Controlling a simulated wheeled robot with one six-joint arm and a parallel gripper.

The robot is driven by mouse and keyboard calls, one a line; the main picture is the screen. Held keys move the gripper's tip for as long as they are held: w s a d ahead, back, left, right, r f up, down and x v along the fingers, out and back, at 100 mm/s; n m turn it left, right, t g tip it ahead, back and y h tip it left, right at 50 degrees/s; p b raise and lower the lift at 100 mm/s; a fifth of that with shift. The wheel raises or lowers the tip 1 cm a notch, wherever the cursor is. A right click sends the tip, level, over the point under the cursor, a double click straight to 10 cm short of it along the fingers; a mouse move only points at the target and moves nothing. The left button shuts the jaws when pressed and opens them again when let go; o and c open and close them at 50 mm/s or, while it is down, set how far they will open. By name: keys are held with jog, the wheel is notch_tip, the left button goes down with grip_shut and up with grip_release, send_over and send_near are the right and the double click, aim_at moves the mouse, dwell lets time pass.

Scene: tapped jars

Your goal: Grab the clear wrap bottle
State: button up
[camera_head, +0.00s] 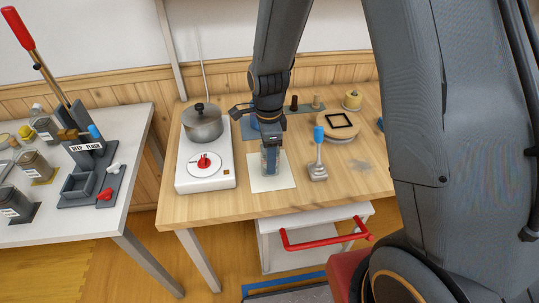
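A small bluish, see-through bottle (270,160) stands upright at the white square mat (282,184) on the wooden table; I take it to be the clear wrap bottle. My gripper (271,146) points down right over it, and the fingers are around or against its upper part. The gripper hides the bottle's top. The fingers are too small and dark to show whether they are closed on the bottle or still apart from it. The bottle's base appears to be at the mat.
A white hotplate (190,180) with a grey pot (203,122) stands left of the mat. A blue-topped stamp-like tool (318,160) stands close on the right. Behind it is a round wooden board (342,136). Labelled jars (14,202) stand on the left table.

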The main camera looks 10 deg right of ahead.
jog(key=c, duration=0.9)
jog(key=shift+o, duration=0.2)
jog(key=shift+r, duration=0.1)
